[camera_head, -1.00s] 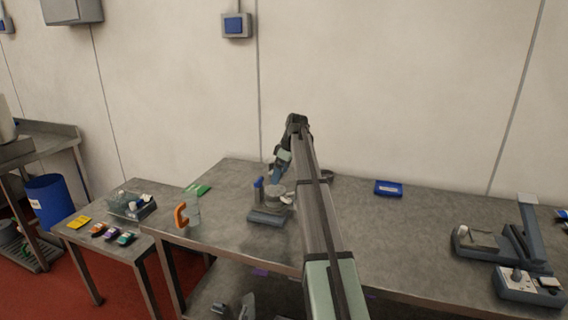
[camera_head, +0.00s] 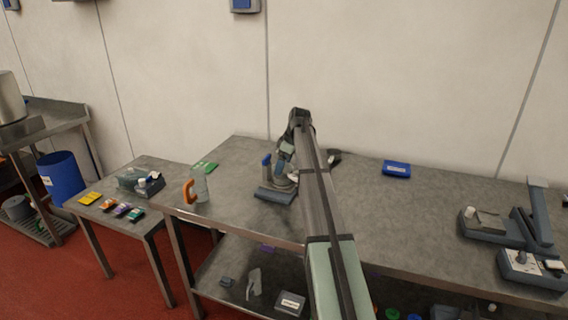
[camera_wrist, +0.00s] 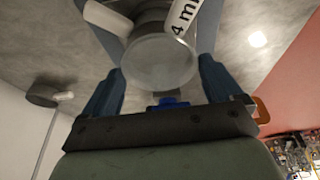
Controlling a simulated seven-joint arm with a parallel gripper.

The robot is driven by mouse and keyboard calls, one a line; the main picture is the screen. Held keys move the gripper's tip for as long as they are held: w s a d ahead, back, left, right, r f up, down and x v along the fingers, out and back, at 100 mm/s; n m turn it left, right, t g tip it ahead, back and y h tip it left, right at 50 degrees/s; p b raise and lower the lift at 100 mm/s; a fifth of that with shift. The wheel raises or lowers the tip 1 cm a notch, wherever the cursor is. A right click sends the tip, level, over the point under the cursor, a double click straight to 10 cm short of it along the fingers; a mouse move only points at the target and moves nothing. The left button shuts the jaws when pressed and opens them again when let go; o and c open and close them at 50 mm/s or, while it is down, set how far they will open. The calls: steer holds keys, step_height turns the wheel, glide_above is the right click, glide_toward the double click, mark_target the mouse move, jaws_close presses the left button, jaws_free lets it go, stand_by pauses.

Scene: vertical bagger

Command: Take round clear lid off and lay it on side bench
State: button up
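The round clear lid (camera_wrist: 160,62) shows in the wrist view as a pale see-through disc between the two blue fingers of my gripper (camera_wrist: 160,70). The fingers stand apart, one close to each side of the lid. I cannot tell whether they touch it. Behind the lid is a grey round body with white parts, one marked "4 mm" (camera_wrist: 185,14). My arm hides part of the machine, and the lid is not distinct there.
An orange-handled jug (camera_head: 199,186) stands on the main table (camera_head: 370,215) between machine and bench. A dark round object (camera_head: 334,156) lies behind my arm.

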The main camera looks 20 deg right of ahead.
steer(key=c, duration=0.6)
steer(key=shift+r, duration=1.15)
steer(key=shift+r, duration=1.25)
